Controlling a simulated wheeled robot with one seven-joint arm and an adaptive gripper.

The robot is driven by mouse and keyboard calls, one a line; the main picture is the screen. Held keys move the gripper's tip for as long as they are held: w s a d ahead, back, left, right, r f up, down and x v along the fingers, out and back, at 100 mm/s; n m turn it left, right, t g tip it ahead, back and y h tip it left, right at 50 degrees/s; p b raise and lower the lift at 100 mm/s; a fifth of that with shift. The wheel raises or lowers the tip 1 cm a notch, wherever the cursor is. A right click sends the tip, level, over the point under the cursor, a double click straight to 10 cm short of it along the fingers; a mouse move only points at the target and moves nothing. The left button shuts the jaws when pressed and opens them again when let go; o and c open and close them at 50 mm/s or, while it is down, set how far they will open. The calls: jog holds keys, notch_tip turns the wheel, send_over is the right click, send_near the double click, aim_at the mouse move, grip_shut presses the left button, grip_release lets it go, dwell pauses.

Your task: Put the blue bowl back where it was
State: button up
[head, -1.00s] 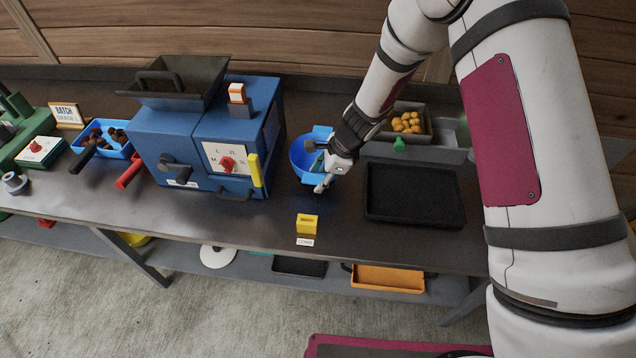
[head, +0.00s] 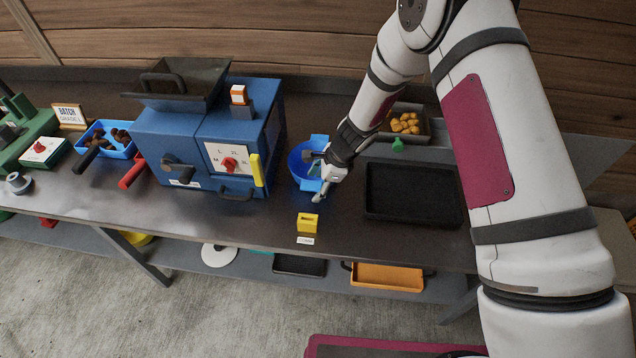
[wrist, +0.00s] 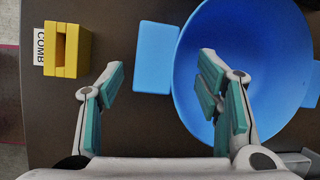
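The blue bowl (head: 299,166) stands upright on the dark bench, right of the blue machine. In the wrist view the bowl (wrist: 250,60) fills the right half, with a flat blue tab (wrist: 153,70) on its left rim. My gripper (head: 322,183) is over the bowl's near right side in the head view. In the wrist view my gripper (wrist: 160,66) is open, one finger over the bowl's inside and the other left of the tab, so rim and tab lie between them. I see no grip on the bowl. The wrist hides part of it.
A yellow block (head: 307,222) with a label stands near the bench's front edge. A black tray (head: 414,214) lies to the right. The blue machine (head: 178,135) stands close on the left. Bare bench lies around the yellow block.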

jog(key=shift+r, duration=0.1)
jog(key=b+v, duration=0.1)
jog(key=v, duration=1.1)
jog(key=s+d+r+n, duration=0.2)
jog(key=r+n, duration=0.1)
jog(key=r, duration=0.4)
jog(key=s+d+r+n+t, duration=0.1)
jog(key=s+d+r+n, duration=0.15)
jog(key=r, duration=0.35)
jog(key=s+d+r+n, duration=0.2)
jog(key=s+d+r, duration=0.1)
jog(key=r, duration=0.4)
jog(key=s+d+r+n+t+h, duration=0.1)
jog(key=s+d+r+n, duration=0.3)
jog(key=s, duration=0.5)
jog(key=s+d+r+n+t+h, duration=0.2)
jog(key=s+d+r+n, duration=0.3)
jog(key=s+d, duration=0.3)
jog(key=shift+s+d+r+h, duration=0.3)
jog(key=shift+s+r+h, duration=0.2)
jog(key=shift+s+h, duration=0.3)
